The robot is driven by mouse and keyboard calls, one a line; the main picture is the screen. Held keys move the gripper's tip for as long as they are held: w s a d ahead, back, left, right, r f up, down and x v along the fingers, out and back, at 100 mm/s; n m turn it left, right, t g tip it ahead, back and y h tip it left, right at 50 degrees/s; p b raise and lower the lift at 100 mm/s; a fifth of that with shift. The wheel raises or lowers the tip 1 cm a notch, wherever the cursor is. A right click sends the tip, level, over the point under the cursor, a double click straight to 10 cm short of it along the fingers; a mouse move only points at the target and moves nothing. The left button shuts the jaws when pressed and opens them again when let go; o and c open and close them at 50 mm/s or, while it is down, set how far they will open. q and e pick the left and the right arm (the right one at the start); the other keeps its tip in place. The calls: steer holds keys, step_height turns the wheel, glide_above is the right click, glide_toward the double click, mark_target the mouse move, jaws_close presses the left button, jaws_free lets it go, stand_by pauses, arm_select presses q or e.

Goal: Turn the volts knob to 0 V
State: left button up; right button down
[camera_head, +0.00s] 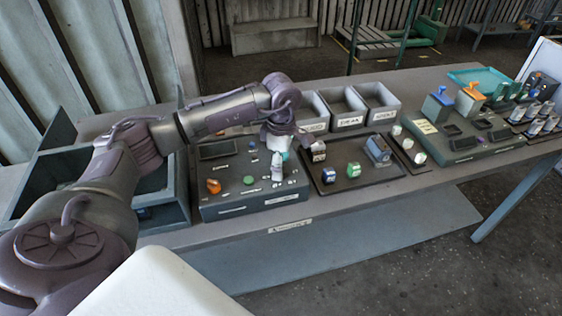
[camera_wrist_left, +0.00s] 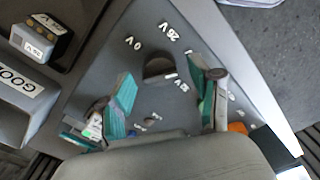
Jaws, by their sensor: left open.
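The volts knob (camera_wrist_left: 158,68) is a dark round knob on the grey control box, seen in the left wrist view. Printed voltage marks sit around it, with "0 V" at its upper left; I cannot tell which mark it points to. My left gripper (camera_wrist_left: 163,75) is open, with one teal-padded finger on each side of the knob and gaps between. In the head view the left gripper (camera_head: 279,156) hangs over the right part of the control box (camera_head: 250,207) and hides the knob. My right gripper is not in view.
The box also carries an orange knob (camera_head: 214,186), a green button (camera_head: 248,180) and a dark display (camera_head: 214,150). A dark tray (camera_head: 338,184) with small blocks lies to the right. Grey bins (camera_head: 345,105) stand behind it, and an open grey crate (camera_head: 162,213) at left.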

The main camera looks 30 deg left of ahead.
arm_select(q)
steer(key=shift+f, duration=0.3)
steer(key=c, duration=1.1)
steer(key=shift+c, duration=0.2)
